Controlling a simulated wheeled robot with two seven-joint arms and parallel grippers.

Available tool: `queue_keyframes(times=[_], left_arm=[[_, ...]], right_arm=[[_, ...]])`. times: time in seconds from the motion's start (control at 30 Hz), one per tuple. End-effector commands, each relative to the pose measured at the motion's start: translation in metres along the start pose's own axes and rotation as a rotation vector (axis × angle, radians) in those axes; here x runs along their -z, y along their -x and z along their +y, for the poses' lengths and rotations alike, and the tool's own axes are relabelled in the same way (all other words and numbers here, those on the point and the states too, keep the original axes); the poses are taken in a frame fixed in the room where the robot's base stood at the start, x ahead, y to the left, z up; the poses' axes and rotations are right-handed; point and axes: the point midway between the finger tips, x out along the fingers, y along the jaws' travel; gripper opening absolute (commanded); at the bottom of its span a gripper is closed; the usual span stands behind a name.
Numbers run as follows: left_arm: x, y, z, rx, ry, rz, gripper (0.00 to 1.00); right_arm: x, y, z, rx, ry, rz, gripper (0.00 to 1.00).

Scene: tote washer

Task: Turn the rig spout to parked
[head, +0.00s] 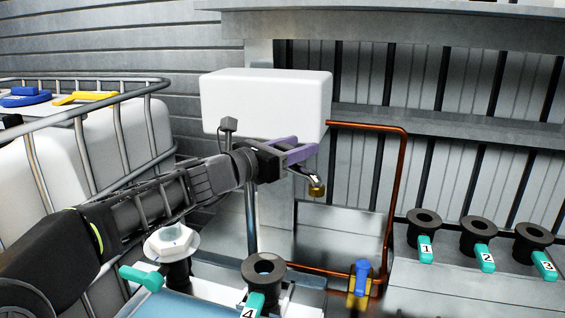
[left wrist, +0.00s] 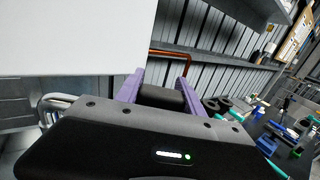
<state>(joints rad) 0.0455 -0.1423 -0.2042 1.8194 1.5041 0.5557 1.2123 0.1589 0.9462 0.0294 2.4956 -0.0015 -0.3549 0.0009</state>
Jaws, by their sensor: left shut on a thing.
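The rig spout (head: 309,175) is a short metal piece with a brass tip (head: 316,188), hanging below the front of the white tank (head: 268,100) in the head view. My left gripper (head: 304,153), with purple fingers, reaches in from the left and is shut at the spout, just under the tank. The brass tip points down below the fingers. In the left wrist view a dark block (left wrist: 160,97) sits between the purple fingers. The exact contact is partly hidden by the fingers. My right gripper is not in view.
A copper pipe (head: 400,170) runs down right of the tank to a blue-handled valve (head: 361,268). Black fittings with numbered teal handles (head: 425,249) line the right ledge. A white-capped fitting (head: 171,241) stands below my left arm. White totes (head: 120,130) in a metal cage stand left.

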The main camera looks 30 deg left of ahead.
Motion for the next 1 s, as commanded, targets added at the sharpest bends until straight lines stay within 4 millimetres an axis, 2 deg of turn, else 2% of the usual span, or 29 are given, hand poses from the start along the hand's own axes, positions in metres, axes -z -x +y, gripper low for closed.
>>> queue_keyframes(times=[0.03, 0.3, 0.8, 0.83, 1.0], left_arm=[[0.006, -0.005, -0.001, -0.028, 0.000, -0.003, 0.00], [0.003, -0.020, 0.006, -0.152, 0.001, -0.002, 0.00], [0.000, -0.023, 0.009, -0.181, 0.001, 0.000, 0.00], [0.000, -0.023, 0.009, -0.181, 0.001, 0.000, 0.48], [0.000, -0.023, 0.009, -0.181, 0.001, 0.000, 0.62]], right_arm=[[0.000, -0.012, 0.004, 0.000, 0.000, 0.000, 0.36], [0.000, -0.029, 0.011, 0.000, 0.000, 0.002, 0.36], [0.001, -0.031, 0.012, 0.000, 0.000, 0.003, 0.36], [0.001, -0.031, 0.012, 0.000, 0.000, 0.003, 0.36], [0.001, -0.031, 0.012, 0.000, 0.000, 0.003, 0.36]])
